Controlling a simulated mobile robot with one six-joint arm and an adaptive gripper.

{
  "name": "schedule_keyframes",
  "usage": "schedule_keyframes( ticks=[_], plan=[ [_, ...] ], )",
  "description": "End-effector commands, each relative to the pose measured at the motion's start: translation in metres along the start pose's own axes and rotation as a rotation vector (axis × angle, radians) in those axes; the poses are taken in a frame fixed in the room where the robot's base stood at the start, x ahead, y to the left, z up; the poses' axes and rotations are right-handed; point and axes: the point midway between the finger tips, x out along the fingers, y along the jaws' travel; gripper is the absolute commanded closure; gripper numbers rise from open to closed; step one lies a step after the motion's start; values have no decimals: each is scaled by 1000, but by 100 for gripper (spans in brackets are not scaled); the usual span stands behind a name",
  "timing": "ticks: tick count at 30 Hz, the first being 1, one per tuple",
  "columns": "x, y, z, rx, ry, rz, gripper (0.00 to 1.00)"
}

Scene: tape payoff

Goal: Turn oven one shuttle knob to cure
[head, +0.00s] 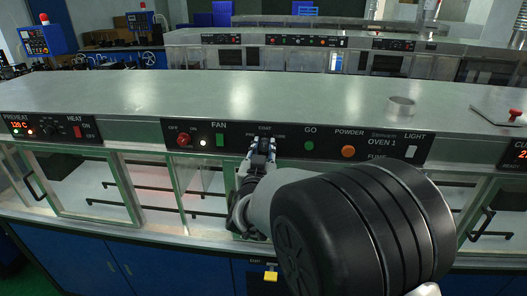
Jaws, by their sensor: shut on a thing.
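The oven 1 panel (232,128) is a black strip on the front of the long oven bench. The shuttle knob sits on it between the FAN and GO controls, under small lettering that is partly covered. My gripper (263,147) reaches up to this spot and is shut on the knob. The fingers hide most of the knob, so I cannot tell which way it points. The word CURE at the right of the knob is only partly readable.
Glass doors with black handles lie below. A metal ring (401,107) and a red-topped plate (514,115) are on the bench top.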

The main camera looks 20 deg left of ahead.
Motion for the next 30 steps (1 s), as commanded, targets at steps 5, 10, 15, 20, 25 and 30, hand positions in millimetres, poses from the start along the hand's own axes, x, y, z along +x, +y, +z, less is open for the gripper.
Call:
schedule_keyframes(
  ticks=[5, 10, 15, 20, 25, 30],
  plan=[
    [0, 0, 2, 84, 4, 0, 99],
    [0, 0, 4, 215, 4, 0, 99],
    [0, 0, 4, 376, 5, -1, 99],
    [0, 0, 4, 528, 5, -1, 99],
    [0, -1, 3, 681, 3, -2, 99],
    [0, -1, 2, 815, 3, -2, 99]
  ],
)
